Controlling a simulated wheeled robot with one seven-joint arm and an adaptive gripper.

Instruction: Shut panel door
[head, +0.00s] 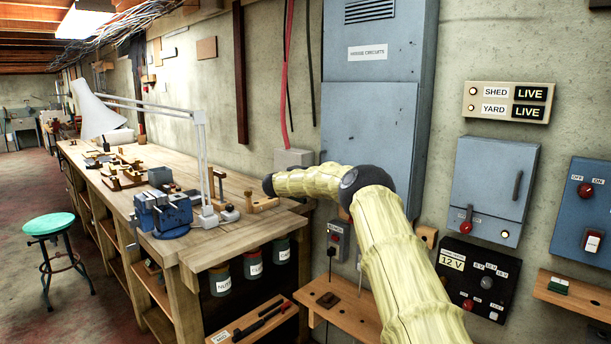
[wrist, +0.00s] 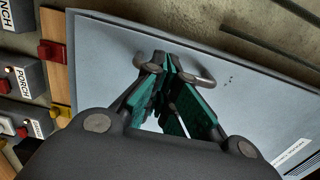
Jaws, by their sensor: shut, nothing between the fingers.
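The house circuits panel (head: 370,115) is a tall blue-grey metal cabinet on the wall in the head view, with a vent and a label at its top. In the wrist view a blue-grey panel door (wrist: 105,55) fills much of the picture, with a curved metal handle (wrist: 207,78). My gripper (wrist: 168,66) is shut and empty, its green-padded fingers in front of the handle's middle, which they hide. I cannot tell whether they touch it, or how far the door stands open. In the head view my gripper is not visible.
A workbench (head: 228,240) with a blue vise (head: 165,212) and lamp stands left of the panel. A smaller blue-grey box (head: 490,180) and a black 12 V box (head: 480,280) are at right. Labelled switch boxes (wrist: 22,80) line the wrist view's left edge. Floor at left is mostly clear.

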